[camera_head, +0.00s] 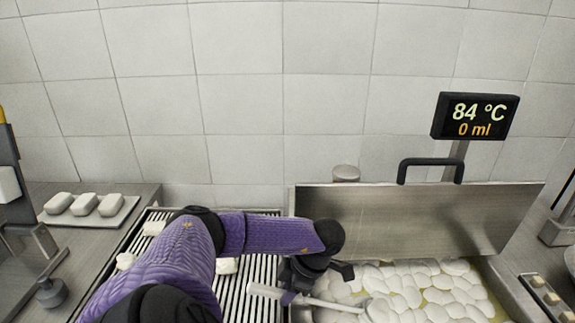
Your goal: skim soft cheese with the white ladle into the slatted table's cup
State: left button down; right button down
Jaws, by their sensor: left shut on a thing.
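My left gripper (308,284) is shut on the white ladle (335,305) above the left end of the vat (420,215). The ladle's blocky handle end points left over the slats and its bowl lies to the right, over or among the white lumps of soft cheese (440,283); whether the bowl holds any is unclear. The slatted table (262,270) is left of the vat, largely hidden by my purple left arm. A small white piece (227,266) shows on the slats beside the arm; I cannot tell whether it is the cup. My right gripper is not in view.
A display (476,116) reading 84 °C and 0 ml stands behind the vat's raised steel panel, which has a black handle (430,162). A tray (90,217) with white blocks is at left. Other white pieces (153,228) lie on the slats. A tiled wall closes the back.

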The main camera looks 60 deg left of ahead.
pick_arm(q)
notch_tip(320, 180, up, 15)
jog(key=t+h+p, duration=0.1)
jog(key=t+p, duration=0.1)
jog(key=p, duration=1.1)
jog(key=shift+r+p, duration=0.2)
jog(key=shift+p, duration=0.1)
jog(key=shift+f, duration=0.1)
